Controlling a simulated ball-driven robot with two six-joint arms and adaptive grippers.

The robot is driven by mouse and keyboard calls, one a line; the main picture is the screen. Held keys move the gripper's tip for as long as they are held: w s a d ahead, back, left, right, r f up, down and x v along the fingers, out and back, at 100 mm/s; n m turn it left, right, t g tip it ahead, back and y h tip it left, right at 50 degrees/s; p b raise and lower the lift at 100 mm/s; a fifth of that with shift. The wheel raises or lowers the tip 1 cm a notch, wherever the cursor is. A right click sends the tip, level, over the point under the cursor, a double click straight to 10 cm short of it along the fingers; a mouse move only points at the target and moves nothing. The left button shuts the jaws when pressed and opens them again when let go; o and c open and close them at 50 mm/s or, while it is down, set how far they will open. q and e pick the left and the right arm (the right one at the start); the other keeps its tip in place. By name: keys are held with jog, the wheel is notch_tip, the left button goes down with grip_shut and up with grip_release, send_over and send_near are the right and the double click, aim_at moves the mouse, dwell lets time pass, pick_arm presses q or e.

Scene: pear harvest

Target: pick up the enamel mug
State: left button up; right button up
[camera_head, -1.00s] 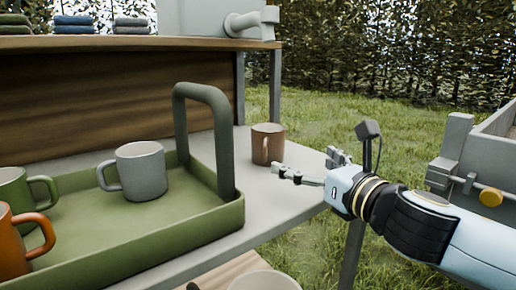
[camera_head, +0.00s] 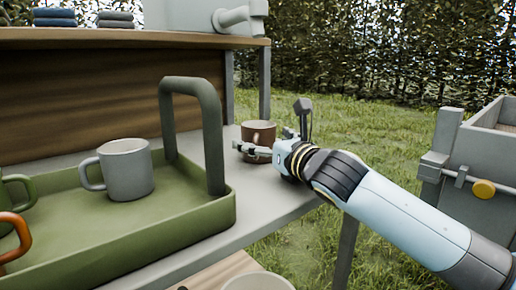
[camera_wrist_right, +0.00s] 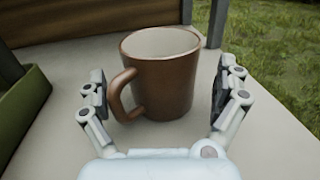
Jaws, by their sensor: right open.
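A brown mug (camera_head: 261,130) stands upright on the grey table's right end, beyond the green tray. It also shows in the right wrist view (camera_wrist_right: 162,85), with its handle towards the left finger. My right gripper (camera_head: 265,143) is open at the mug; in the right wrist view its fingers (camera_wrist_right: 163,85) stand on either side of the mug, with the handle between them. A grey mug (camera_head: 127,170) stands in the tray. A green mug (camera_head: 17,192) and an orange mug (camera_head: 13,240) are cut off at the left edge. My left gripper is not in view.
The green tray (camera_head: 150,236) has a tall handle (camera_head: 212,135) just left of the brown mug. A table leg (camera_wrist_right: 214,22) rises behind the mug. A pale round vessel (camera_head: 258,283) shows below the table edge. A grey crate (camera_head: 462,150) stands at right over grass.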

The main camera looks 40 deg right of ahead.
jog(key=c, duration=1.6)
jog(key=shift+c, duration=0.7)
jog(key=shift+r, duration=0.25)
